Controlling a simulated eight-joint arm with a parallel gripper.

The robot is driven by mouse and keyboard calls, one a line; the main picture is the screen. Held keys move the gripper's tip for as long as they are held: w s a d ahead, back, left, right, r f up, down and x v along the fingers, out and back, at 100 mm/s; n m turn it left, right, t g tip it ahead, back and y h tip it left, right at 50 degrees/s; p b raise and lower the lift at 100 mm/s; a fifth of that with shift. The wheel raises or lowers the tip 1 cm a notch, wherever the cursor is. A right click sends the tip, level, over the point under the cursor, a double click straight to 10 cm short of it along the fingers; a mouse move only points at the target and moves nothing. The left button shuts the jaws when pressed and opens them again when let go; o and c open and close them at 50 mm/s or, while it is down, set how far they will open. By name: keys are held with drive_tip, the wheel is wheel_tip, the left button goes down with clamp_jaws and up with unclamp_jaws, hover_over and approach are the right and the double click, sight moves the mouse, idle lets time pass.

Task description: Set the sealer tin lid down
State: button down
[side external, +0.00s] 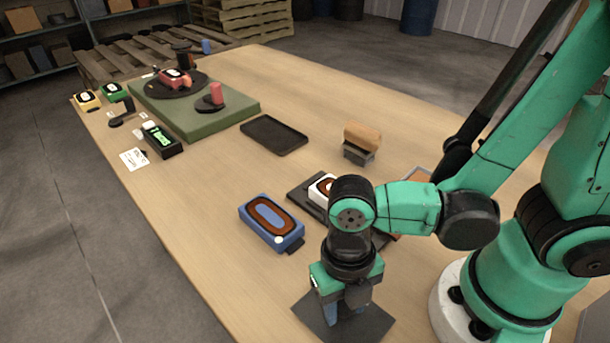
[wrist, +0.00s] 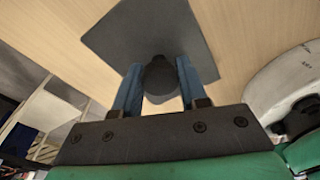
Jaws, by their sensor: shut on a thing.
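My gripper (side external: 345,309) points down at the near edge of the table, close to my base. In the wrist view its two blue fingers (wrist: 158,68) are shut on a small dark round piece (wrist: 159,77), which I take to be the sealer tin lid. A flat dark grey square mat (side external: 308,312) lies beneath the gripper, and it also shows in the wrist view (wrist: 140,32). The piece overlaps the mat's edge in the wrist view; I cannot tell whether it touches the mat. The side view hides the piece behind the fingers.
A blue case (side external: 285,235) with a brown oval lies left of my gripper. A dark tray with a white device (side external: 320,188) is behind my wrist. An empty black tray (side external: 273,134), a wooden-topped block (side external: 362,140) and a green platform (side external: 193,125) stand farther back. Bare wood lies between them.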

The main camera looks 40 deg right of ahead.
drive_tip(key=shift+f, duration=0.2)
drive_tip(key=shift+c, duration=2.4)
unclamp_jaws()
drive_tip(key=shift+w+r, duration=0.7)
drive_tip(key=shift+r, duration=5.1)
drive_tip(key=w+d+m+t, duration=0.4)
drive_tip(key=w+d+m, duration=0.1)
drive_tip(key=m, duration=1)
drive_tip(key=w+d+r+m+t, duration=0.1)
drive_tip(key=w+d+m+t, duration=0.3)
drive_tip(key=m, duration=1.2)
drive_tip(key=w+d, duration=0.1)
drive_tip(key=d, duration=0.3)
drive_tip(key=shift+h, duration=0.3)
